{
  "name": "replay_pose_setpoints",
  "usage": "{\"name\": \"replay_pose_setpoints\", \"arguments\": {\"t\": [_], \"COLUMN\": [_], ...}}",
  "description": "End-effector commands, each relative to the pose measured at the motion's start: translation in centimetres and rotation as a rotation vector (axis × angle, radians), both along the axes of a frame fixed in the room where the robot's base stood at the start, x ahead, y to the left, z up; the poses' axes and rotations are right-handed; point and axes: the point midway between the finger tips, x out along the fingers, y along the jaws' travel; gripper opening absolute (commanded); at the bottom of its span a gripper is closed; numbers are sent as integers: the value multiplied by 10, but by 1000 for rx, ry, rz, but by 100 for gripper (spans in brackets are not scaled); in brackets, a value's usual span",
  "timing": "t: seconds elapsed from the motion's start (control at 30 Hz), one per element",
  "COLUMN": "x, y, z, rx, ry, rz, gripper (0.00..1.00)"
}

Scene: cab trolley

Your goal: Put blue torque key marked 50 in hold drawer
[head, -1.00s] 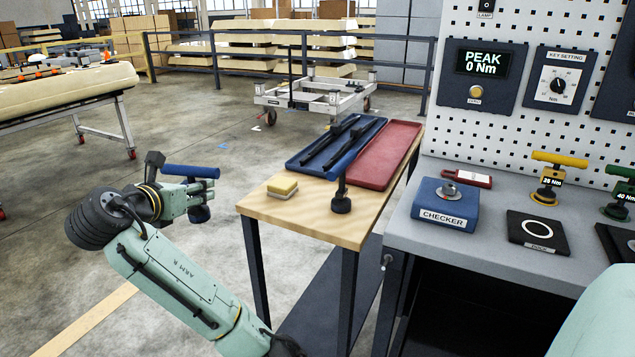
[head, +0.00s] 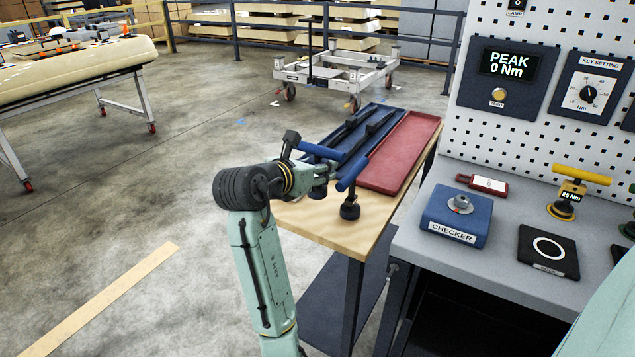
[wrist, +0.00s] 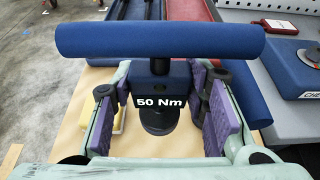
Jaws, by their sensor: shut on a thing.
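My gripper (head: 322,174) is shut on the blue torque key (head: 320,152). In the wrist view the key's blue crossbar handle (wrist: 160,39) lies across the top, and its label (wrist: 159,101) reads 50 Nm between the purple finger pads. Its dark round foot points down over the wooden table top. A second blue bar (head: 352,172) shows just right of my gripper, above a black-footed tool (head: 350,208) on the table; it also shows behind the right finger in the wrist view (wrist: 243,92). I cannot make out a hold drawer in either view.
Blue (head: 378,108) and red (head: 401,150) trays lie on the wooden table (head: 355,237); the blue one holds black tools. A yellow block (wrist: 118,120) is beside the left finger. Right, the grey bench holds a checker (head: 457,214), a yellow key (head: 572,190) and a black pad (head: 548,250).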

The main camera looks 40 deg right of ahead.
Motion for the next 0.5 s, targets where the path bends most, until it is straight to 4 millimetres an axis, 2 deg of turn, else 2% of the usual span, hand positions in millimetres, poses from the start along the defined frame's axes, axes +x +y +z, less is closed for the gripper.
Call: {"name": "replay_pose_setpoints", "arguments": {"t": [0.3, 0.5], "x": [-1, 0], "y": [0, 0], "z": [-39, -41], "rx": [-2, -4], "ry": [0, -4], "rz": [-1, 0], "gripper": [0, 0]}}
